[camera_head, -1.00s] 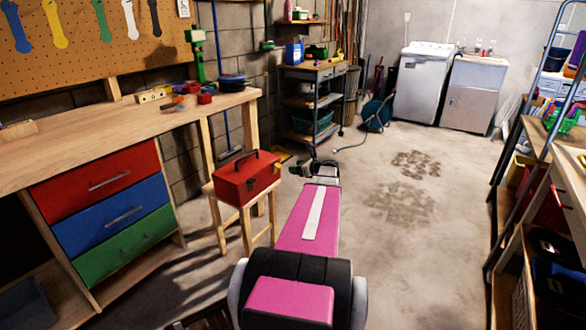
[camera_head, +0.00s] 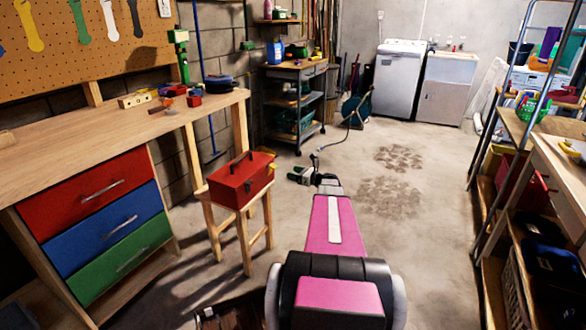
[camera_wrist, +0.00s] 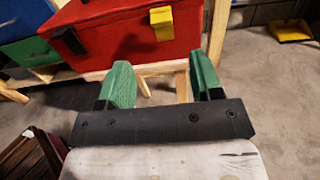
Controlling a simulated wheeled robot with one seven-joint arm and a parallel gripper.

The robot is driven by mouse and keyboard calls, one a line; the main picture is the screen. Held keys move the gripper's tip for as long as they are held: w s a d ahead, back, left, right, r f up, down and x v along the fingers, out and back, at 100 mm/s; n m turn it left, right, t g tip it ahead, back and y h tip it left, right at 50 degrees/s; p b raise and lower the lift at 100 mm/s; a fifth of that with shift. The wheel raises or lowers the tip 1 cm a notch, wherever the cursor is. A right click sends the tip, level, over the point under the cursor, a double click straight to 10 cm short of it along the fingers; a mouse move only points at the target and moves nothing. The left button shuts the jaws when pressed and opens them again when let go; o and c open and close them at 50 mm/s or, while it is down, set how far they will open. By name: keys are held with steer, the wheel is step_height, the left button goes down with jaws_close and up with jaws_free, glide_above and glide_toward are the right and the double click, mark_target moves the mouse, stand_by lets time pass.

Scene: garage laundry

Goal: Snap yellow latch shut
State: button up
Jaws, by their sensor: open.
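The red toolbox (camera_head: 238,184) stands upright on a small wooden stool (camera_head: 243,238), its black handle raised on top. Its yellow latch (camera_wrist: 161,23) is on the front face in the wrist view, with a black latch (camera_wrist: 74,41) to its left. The yellow latch is only a small patch in the head view (camera_head: 271,167); I cannot tell how far it is hinged out. My gripper (camera_wrist: 160,68) is open and empty, its green fingers apart, in front of the toolbox and below the latch in the picture. In the head view my gripper (camera_head: 299,174) is just right of the toolbox.
A workbench (camera_head: 100,122) with red, blue and green drawers is at the left. A shelf cart (camera_head: 296,100) stands behind the stool. Shelving (camera_head: 500,190) lines the right side. The floor (camera_head: 400,250) between is clear. A yellow dustpan (camera_wrist: 290,30) lies on the floor.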

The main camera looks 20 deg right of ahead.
steer(key=x, duration=1)
steer(key=shift+w+a, duration=0.1)
steer(key=shift+w, duration=0.15)
steer(key=c, duration=0.9)
